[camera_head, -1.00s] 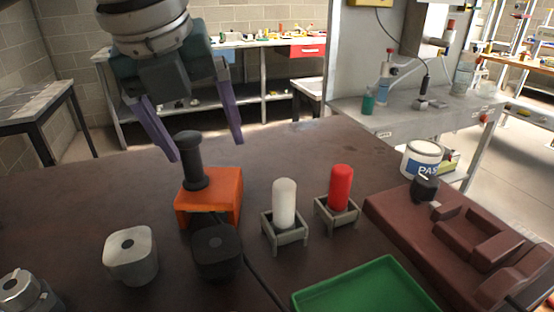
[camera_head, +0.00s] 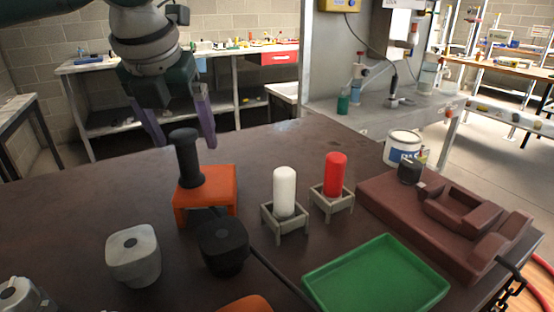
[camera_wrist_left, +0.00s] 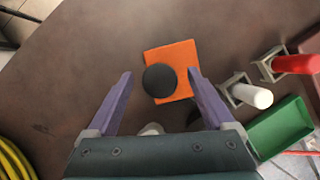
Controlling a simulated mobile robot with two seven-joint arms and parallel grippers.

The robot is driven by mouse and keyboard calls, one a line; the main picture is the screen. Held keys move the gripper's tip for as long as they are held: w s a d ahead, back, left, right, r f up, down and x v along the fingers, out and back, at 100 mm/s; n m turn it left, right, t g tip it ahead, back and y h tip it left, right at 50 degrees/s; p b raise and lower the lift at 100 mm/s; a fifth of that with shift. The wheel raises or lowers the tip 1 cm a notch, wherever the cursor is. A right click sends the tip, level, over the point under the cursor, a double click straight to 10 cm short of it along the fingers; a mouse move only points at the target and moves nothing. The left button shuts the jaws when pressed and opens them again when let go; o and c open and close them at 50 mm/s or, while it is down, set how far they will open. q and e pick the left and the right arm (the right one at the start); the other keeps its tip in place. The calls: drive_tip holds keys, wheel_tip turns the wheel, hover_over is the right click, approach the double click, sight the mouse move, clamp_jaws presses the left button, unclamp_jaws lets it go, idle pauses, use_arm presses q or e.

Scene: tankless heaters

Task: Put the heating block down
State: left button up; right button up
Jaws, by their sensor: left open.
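A black upright handle with a round top (camera_head: 186,160) stands on an orange block (camera_head: 205,201) on the brown table. I cannot tell for sure which piece is the heating block. In the left wrist view, the black round top (camera_wrist_left: 160,80) lies over the orange block (camera_wrist_left: 180,57). My left gripper (camera_head: 186,146) is open and empty, above and behind the handle, its purple fingers apart. In the left wrist view, the black top lies between the fingertips (camera_wrist_left: 160,72) in the picture, apart from both. My right gripper is not in view.
A grey block (camera_head: 134,256) and a black block (camera_head: 223,246) stand in front. White (camera_head: 285,191) and red (camera_head: 335,174) cylinders stand in small holders. A green tray (camera_head: 376,280), a brown fixture (camera_head: 440,214) and a white can (camera_head: 403,148) are on the right.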

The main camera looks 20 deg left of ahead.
use_arm(q)
drive_tip(key=shift+w+f, duration=0.15)
drive_tip(key=shift+f, duration=0.3)
drive_tip(key=shift+c, duration=0.4)
clamp_jaws()
drive_tip(key=shift+r, duration=0.15)
